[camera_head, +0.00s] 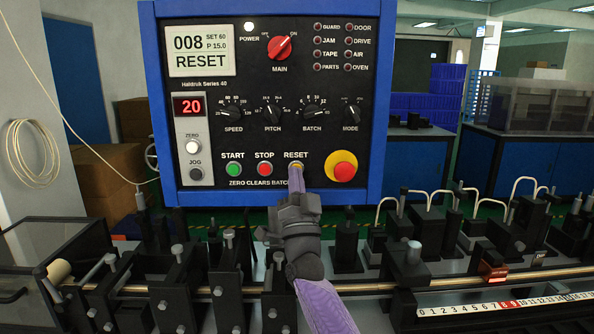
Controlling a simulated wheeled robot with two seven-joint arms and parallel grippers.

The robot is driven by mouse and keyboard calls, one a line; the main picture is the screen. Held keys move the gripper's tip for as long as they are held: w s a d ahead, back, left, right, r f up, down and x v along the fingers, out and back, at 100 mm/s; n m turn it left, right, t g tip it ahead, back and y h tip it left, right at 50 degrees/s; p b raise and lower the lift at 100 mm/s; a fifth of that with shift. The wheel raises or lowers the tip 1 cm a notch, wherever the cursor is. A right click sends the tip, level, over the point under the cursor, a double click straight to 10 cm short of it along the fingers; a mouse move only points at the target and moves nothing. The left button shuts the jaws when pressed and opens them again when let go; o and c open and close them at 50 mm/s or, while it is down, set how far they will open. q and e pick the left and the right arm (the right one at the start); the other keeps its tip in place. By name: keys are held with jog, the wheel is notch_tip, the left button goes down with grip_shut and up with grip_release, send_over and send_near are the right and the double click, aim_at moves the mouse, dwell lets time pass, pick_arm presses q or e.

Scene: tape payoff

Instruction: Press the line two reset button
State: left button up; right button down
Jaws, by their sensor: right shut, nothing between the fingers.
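The control panel (275,100) has a dark face in a blue frame. The yellow RESET button (297,168) sits in its lower row, right of the red STOP button (265,169) and green START button (233,169). My right gripper (301,184) is shut and empty, its tip at the lower edge of the RESET button and covering part of it. I cannot tell whether it touches the button. The screen (202,50) reads 008, SET 60, P 15.0 and RESET. My left gripper is not in view.
A red emergency button (341,167) on a yellow base is just right of RESET. Below stand black machine fixtures (180,285) and a rod, with a numbered scale (505,304) at lower right. A coil of wire (33,147) hangs at left.

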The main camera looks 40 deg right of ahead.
jog(key=shift+w+d+b, duration=0.3)
jog(key=shift+w+b, duration=0.05)
jog(key=shift+b, duration=0.15)
jog(key=shift+s+a+r+p, duration=0.15)
jog(key=shift+s+a+p, duration=0.15)
jog(key=shift+p, duration=0.4)
jog(key=shift+s, duration=0.1)
jog(key=s+a+p, duration=0.4)
jog(key=p, duration=0.1)
jog(key=shift+s, duration=0.25)
